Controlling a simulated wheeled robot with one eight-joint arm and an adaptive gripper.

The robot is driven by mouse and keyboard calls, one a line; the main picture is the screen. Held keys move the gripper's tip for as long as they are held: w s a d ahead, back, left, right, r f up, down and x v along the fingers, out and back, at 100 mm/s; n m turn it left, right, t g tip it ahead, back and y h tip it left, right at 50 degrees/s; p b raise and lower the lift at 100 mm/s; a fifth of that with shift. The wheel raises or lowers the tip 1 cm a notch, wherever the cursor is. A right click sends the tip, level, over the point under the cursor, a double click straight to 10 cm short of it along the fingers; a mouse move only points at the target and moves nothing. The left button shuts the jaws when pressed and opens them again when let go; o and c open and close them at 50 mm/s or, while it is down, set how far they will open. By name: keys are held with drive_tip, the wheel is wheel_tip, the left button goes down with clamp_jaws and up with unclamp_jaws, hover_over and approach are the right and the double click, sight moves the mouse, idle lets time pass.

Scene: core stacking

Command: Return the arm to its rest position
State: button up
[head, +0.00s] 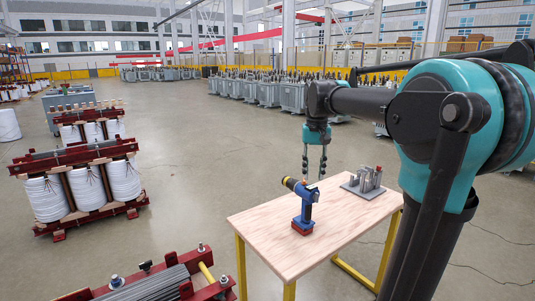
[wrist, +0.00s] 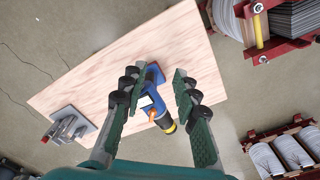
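My gripper (head: 315,158) hangs from the teal and black arm above the back edge of the table, pointing down. In the wrist view my gripper (wrist: 158,93) is open, its two fingers wide apart with nothing held between them. A blue cordless power tool (head: 305,206) with a yellow and black nose and a red base stands on the table below and a little left of my gripper.
The wooden table (head: 275,240) has yellow legs. A grey block with metal pieces (head: 366,183) sits at its back right. A red-framed core with grey laminations (head: 150,285) stands at front left. Coil assemblies (head: 85,190) stand further left. The floor between is open.

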drive_tip(key=s+d+f+t, duration=0.2)
drive_tip(key=s+f, duration=0.8)
drive_tip(key=f, duration=0.3)
drive_tip(key=s+d+f+n+t, duration=0.1)
drive_tip(key=s+d+f+t, duration=0.1)
drive_tip(key=s+f, duration=0.8)
wheel_tip(320, 180, down, 4)
drive_tip(key=shift+s+f, duration=0.1)
drive_tip(key=shift+s, duration=0.1)
drive_tip(key=shift+d, duration=0.1)
